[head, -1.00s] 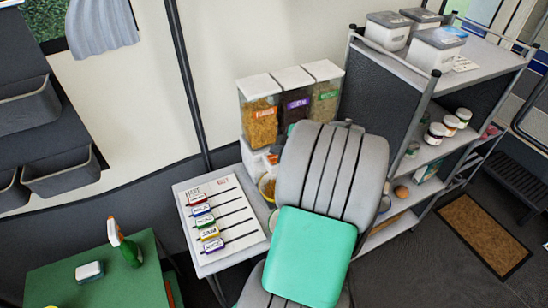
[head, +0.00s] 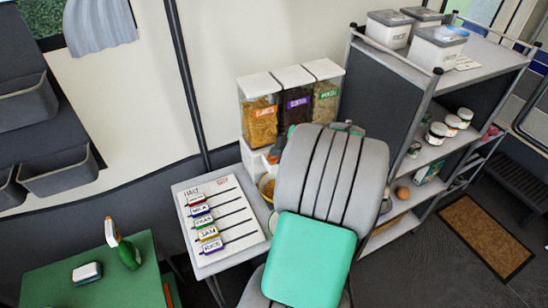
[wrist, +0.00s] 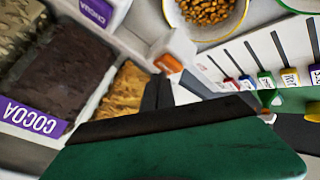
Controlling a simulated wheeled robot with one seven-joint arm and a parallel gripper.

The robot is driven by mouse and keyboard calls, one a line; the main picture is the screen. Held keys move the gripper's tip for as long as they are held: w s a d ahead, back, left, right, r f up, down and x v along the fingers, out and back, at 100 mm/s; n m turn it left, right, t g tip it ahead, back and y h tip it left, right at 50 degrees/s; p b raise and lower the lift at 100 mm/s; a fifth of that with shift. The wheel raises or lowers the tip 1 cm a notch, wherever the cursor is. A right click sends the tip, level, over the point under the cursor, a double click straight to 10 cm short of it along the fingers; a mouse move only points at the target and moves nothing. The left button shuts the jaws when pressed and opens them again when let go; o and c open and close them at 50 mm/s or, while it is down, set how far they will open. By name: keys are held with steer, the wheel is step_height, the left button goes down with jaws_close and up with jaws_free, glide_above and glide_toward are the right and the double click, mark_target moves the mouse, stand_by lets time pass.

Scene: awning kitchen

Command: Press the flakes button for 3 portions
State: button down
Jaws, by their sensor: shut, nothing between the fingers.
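The dispenser stands against the wall, with the orange-labelled flakes container (head: 260,112) at its left. A purple-labelled cocoa container (head: 297,103) and a green-labelled one are beside it. In the wrist view, the cocoa container (wrist: 60,80) is at the left. The orange flakes button (wrist: 168,63) shows on the white base, close to my dark fingertips (wrist: 158,92). My gripper is shut and empty; I cannot tell whether it touches the button. A bowl with orange-brown flakes (wrist: 207,16) sits near the base. My arm hides my gripper and part of the dispenser in the head view.
A white board with coloured tags (head: 222,212) lies on the small table left of my arm. A grey shelf unit (head: 440,85) with jars and boxes stands close at right. A green table (head: 70,265) with a spray bottle (head: 126,252) is at lower left.

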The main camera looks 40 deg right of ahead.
mark_target(276, 159)
steer(key=shift+f+b, duration=0.45)
steer(key=shift+b, duration=0.15)
stand_by(0.4)
steer(key=shift+r, duration=0.1)
steer(key=shift+r+p, duration=0.3)
steer(key=shift+r, duration=0.5)
steer(key=shift+r+p, duration=0.95)
steer(key=shift+r, duration=1.6)
